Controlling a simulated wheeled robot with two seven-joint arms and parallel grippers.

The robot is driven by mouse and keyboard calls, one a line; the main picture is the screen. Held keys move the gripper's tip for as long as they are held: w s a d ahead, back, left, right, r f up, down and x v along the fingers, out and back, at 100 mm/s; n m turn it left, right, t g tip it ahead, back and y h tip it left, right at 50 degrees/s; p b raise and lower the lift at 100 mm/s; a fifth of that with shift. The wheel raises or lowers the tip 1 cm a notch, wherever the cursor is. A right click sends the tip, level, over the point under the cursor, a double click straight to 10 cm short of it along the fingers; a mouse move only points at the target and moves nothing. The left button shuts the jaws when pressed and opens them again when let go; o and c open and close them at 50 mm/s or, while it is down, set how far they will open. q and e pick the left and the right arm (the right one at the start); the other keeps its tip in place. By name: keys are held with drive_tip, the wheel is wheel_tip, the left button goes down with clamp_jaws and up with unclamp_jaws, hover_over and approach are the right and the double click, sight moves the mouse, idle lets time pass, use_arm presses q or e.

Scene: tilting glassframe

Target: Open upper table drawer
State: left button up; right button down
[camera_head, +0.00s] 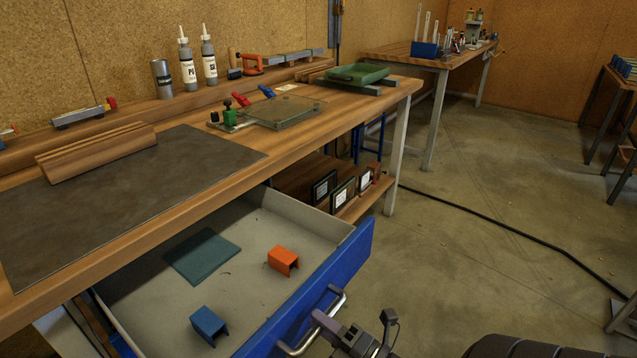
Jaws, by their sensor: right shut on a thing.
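The upper table drawer (362,258) stands pulled out from under the wooden workbench (335,110). Its front is blue and its inside is light grey. Inside lie a teal flat piece (203,256), an orange bracket (283,261) and a blue bracket (209,325). A metal bar handle (335,301) is fixed to the drawer front. My right gripper (325,322) is at the handle, shut on it, at the bottom of the view. The fingertips are partly hard to make out. My left gripper is not in view.
A dark mat (120,195) and a glass plate (283,112) lie on the benchtop, with bottles (209,60) behind. Framed pieces (343,194) stand on a lower shelf right of the drawer. A black cable (500,228) crosses the otherwise open floor at right.

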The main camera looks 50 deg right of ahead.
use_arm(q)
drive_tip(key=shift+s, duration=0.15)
use_arm(e)
drive_tip(key=c, duration=0.7)
unclamp_jaws()
drive_tip(key=shift+c, duration=0.2)
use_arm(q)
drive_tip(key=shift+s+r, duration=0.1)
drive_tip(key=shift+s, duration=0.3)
use_arm(e)
drive_tip(key=shift+o, duration=0.5)
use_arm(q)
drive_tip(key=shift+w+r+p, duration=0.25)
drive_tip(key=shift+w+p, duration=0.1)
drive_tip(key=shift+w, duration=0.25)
use_arm(e)
drive_tip(key=a+v, duration=0.1)
drive_tip(key=v, duration=0.8)
drive_tip(key=shift+s+d, duration=0.45)
drive_tip(key=shift+d, duration=0.05)
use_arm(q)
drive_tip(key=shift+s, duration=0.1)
